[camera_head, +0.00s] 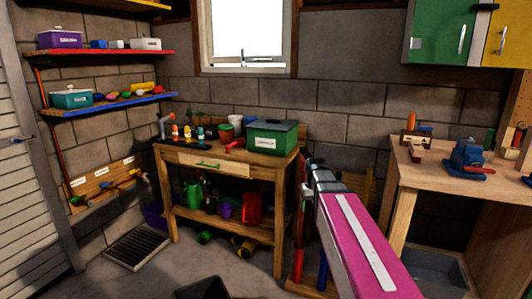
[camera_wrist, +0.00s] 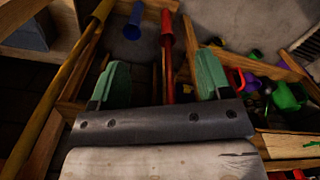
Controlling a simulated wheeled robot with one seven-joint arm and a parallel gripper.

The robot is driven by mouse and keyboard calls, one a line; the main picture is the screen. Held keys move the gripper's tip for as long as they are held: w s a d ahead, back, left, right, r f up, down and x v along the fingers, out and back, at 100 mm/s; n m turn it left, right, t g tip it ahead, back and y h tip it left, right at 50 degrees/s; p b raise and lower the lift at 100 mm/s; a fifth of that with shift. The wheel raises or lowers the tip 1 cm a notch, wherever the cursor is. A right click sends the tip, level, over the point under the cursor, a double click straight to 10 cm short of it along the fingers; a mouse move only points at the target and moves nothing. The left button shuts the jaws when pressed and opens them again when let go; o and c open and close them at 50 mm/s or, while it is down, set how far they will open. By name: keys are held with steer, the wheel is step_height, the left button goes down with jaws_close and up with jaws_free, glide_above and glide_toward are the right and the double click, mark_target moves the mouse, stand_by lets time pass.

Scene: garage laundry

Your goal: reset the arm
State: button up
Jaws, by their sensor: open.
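My arm reaches forward in the head view, its pink and white link at the lower right. My gripper (camera_head: 315,168) shows small at the far end of it, close to the right end of the wooden workbench (camera_head: 222,158). In the wrist view my gripper (camera_wrist: 161,75) has its two green fingers spread wide apart. Nothing is held between them. Beyond the fingers are long tool handles, one red (camera_wrist: 168,50) and one blue (camera_wrist: 133,20), standing in a wooden rack (camera_wrist: 70,106).
A green lidded box (camera_head: 272,137) and pots stand on the workbench, with watering cans (camera_head: 251,207) on its lower shelf. A second wooden bench (camera_head: 440,178) with a blue vise (camera_head: 467,157) is at right. Wall shelves (camera_head: 110,105) are at left. Some floor is clear in front.

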steer(key=s+f, duration=1.4)
steer(key=f, duration=0.2)
steer(key=shift+f+m, duration=0.2)
steer(key=shift+m, duration=0.1)
